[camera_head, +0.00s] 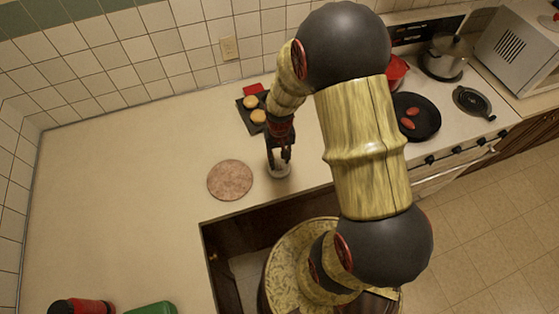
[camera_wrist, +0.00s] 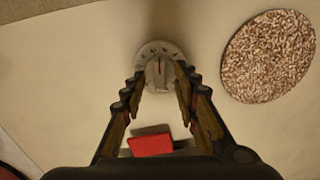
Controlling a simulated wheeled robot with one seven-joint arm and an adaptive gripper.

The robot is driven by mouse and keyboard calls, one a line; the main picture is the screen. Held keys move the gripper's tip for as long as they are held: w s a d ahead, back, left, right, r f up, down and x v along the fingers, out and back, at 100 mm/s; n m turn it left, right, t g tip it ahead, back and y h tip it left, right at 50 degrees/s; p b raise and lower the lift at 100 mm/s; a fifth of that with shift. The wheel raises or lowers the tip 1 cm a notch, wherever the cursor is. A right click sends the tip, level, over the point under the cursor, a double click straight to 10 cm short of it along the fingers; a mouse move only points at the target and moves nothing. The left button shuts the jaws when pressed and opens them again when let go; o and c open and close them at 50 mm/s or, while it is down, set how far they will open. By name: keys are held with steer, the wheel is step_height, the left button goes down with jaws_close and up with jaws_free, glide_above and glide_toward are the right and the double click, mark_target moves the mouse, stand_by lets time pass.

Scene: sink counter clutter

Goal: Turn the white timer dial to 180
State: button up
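The white timer dial (camera_head: 279,172) is on the counter near the front edge, under my gripper, which partly hides it in the head view. In the wrist view the round, pale dial (camera_wrist: 158,48) has dark marks around its rim and a thin red line at its middle. My gripper (camera_wrist: 161,74) points down at it, with its two fingers apart on either side of the dial's middle. I cannot tell whether the fingertips touch it. My gripper also shows in the head view (camera_head: 279,157).
A round, speckled pinkish disc (camera_head: 230,180) lies left of the dial. A dark tray (camera_head: 246,118) with round, bun-like items is behind. The stove with a black pan (camera_head: 425,128) is right.

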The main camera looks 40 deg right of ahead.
steer(key=shift+f, duration=0.65)
steer(key=c, duration=0.4)
steer(key=c, duration=0.3)
jaws_close()
